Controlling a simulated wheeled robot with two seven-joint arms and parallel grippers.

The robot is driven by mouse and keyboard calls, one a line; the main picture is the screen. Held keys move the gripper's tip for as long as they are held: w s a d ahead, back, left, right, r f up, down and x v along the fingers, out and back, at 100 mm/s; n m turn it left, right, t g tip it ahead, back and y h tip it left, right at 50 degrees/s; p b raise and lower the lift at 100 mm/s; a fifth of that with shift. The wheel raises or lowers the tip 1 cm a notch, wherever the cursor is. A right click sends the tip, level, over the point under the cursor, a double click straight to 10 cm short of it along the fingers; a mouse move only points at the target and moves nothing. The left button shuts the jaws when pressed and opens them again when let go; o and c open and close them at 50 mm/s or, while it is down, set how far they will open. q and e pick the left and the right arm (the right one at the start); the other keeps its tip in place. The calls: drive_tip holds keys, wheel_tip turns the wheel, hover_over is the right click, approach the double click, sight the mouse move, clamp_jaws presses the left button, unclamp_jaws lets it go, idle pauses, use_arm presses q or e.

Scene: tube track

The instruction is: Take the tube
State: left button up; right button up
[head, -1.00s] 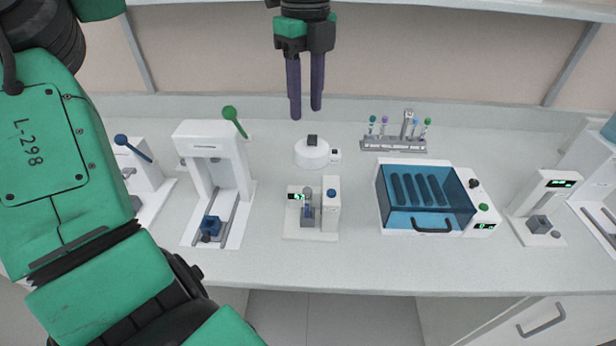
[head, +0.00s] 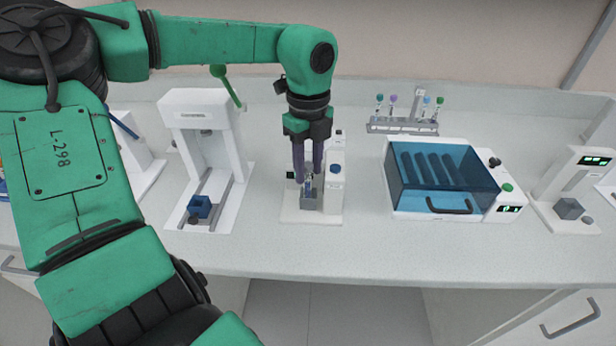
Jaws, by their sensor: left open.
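A small tube (head: 308,183) stands in the grey block (head: 309,202) of the small white device (head: 335,195) at the middle of the bench. My left gripper (head: 308,178) is above this block, pointing down. Its two dark fingers are open, one on each side of the tube's upper part. The fingers hide part of the tube and its cap, and I cannot tell whether they touch it. My right gripper is not in view.
A rack (head: 403,126) with several coloured-cap tubes stands behind a blue-lidded box (head: 442,178). A white press-like device (head: 202,150) with a green lever is left of the gripper. Another device (head: 575,190) stands at the right. The front of the bench is clear.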

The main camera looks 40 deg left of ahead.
use_arm(q)
drive_tip(key=shift+a+f, duration=0.1)
drive_tip(key=shift+f, duration=1.35)
drive_tip(key=shift+r, duration=0.1)
clamp_jaws()
wheel_tip(320, 180, up, 20)
